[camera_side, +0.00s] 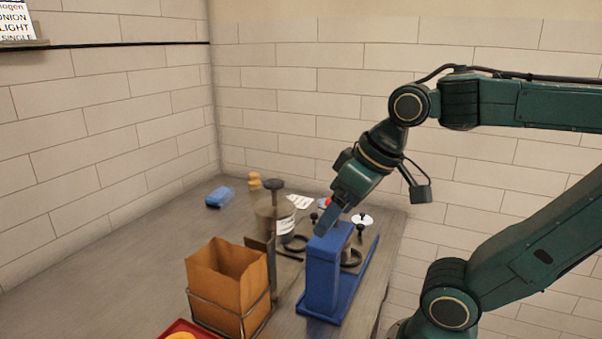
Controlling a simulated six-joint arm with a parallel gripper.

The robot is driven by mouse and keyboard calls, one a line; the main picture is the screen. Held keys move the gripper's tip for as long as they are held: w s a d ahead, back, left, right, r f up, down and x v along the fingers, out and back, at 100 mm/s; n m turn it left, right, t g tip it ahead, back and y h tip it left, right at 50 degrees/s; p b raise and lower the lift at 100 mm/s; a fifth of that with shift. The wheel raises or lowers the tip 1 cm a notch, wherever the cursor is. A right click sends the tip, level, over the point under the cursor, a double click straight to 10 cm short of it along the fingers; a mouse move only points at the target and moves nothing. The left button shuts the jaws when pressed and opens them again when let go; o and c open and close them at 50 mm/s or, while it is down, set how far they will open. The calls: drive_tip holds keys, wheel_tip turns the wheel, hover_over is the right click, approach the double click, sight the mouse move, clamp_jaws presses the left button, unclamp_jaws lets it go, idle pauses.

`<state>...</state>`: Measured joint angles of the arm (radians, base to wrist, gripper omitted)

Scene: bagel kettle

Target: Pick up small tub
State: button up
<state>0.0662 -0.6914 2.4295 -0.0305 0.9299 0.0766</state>
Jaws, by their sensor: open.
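My gripper (327,222) points down and left, just above the tall blue stand (322,272). It is open, and its fingers overlap the stand's top in this view, so I cannot tell whether they touch. A small red spot shows beside the fingers. No thing is clearly recognisable as the small tub. A grey-brown round container (284,222) with a white label stands left of my gripper, partly hidden behind a dark upright piece. A small white round item (362,219) lies to the right of my gripper. I see nothing held between the fingers.
A brown paper bag (228,277) stands in a wire holder at the front. A red tray (185,328) with something yellow is at the bottom edge. A blue block (219,197) lies at the back left. The left of the grey counter (120,265) is clear.

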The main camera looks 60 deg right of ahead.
drive_tip(key=w+d+m+g, duration=0.3)
drive_tip(key=w+d+m, duration=0.5)
drive_tip(key=w+d, duration=0.9)
drive_tip(key=d+f+m+g, duration=0.1)
drive_tip(key=d+f, duration=0.3)
drive_tip(key=d, duration=0.4)
drive_tip(key=d+f+m+y, duration=0.1)
drive_tip(key=d+f+m, duration=0.2)
drive_tip(key=d+f, duration=0.2)
drive_tip(key=d+f+m+g, duration=0.1)
drive_tip(key=d+f, duration=0.4)
drive_tip(key=d, duration=0.6)
drive_tip(key=shift+w+m+g+y, duration=0.15)
drive_tip(key=shift+m+g+y, duration=0.15)
drive_tip(key=shift+m, duration=0.4)
drive_tip(key=shift+a+f, duration=0.1)
drive_tip(key=shift+f, duration=0.55)
drive_tip(key=shift+f, duration=0.15)
drive_tip(key=shift+a+f, duration=0.2)
drive_tip(key=shift+f, duration=1.3)
drive_tip(key=shift+a+f, duration=0.2)
drive_tip(key=shift+f, duration=1.25)
